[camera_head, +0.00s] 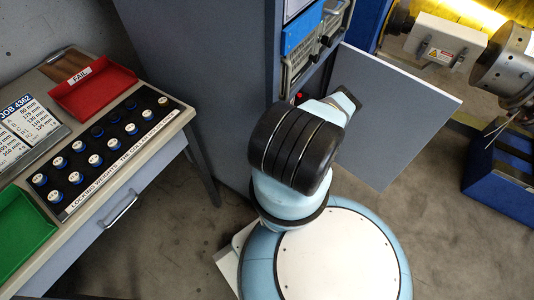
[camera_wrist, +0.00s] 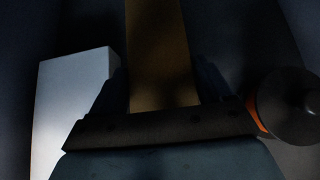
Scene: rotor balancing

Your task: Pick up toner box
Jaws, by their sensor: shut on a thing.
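In the wrist view my gripper (camera_wrist: 162,92) is shut on a tall, narrow, brown box, which I take to be the toner box (camera_wrist: 159,45). One dark finger stands on each side of it. The lower end of the box is hidden behind the gripper body. The picture is very dark, so no label can be read and I cannot tell whether the box rests on anything. In the head view my arm hides the gripper and the box.
A pale box (camera_wrist: 75,95) stands close left of my gripper, and a black round thing (camera_wrist: 290,105) with an orange ring is close right. In the head view the grey cabinet (camera_head: 215,75) has its door (camera_head: 395,115) open. A table (camera_head: 85,225) stands left.

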